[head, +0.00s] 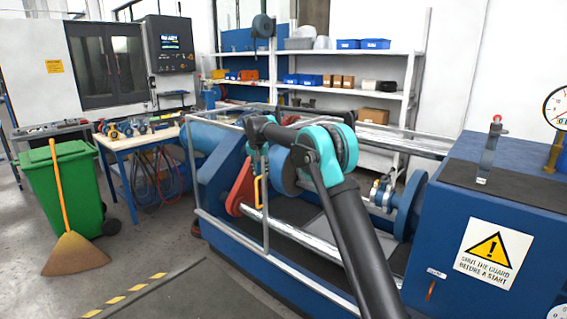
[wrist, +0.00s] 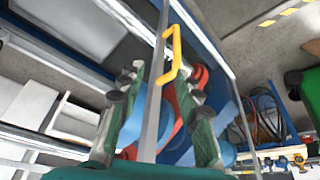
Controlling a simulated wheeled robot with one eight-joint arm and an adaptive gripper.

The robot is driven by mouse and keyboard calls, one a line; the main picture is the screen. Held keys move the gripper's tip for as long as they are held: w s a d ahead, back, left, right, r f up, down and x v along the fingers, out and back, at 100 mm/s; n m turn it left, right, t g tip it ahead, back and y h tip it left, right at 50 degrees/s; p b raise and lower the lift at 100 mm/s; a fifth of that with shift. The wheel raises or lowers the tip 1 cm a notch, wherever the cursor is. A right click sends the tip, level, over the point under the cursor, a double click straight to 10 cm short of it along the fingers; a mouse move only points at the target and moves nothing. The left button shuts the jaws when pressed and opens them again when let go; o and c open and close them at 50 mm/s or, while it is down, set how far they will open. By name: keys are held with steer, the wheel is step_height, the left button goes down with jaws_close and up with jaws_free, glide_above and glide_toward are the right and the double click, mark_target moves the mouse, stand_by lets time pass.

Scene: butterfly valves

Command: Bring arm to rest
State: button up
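My arm reaches up from the lower right in the head view, with teal joints (head: 325,150) at its bend, over the guarded machine. My gripper (wrist: 162,78) shows in the wrist view as two green fingers with dark pads, spread apart with nothing held between them. A guard with grey rails and a yellow handle (head: 258,192) stands at the machine's front. The yellow handle also shows in the wrist view (wrist: 172,52), beyond the fingertips and apparently not gripped. The gripper's fingers are hard to make out in the head view, where the arm overlaps the guard.
The blue machine (head: 480,185) with a warning sign fills the right. A worktable (head: 150,137) with small blue and orange parts and a green bin (head: 65,190) with a broom (head: 75,250) stand left. Shelves (head: 345,88) stand behind. Floor at front left is clear.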

steer(key=s+d, duration=1)
steer(key=d, duration=0.3)
steer(key=s+d, duration=1)
steer(key=d, duration=0.3)
steer(key=s+d+f, duration=0.4)
steer(key=s+f, duration=0.1)
steer(key=s, duration=0.5)
steer(key=s+d+f, duration=0.4)
steer(key=s+f, duration=0.1)
steer(key=s, duration=0.6)
steer(key=s+d+f, duration=0.4)
steer(key=s, duration=0.7)
steer(key=shift+s+d+f, duration=0.2)
steer(key=shift+d+f, duration=0.2)
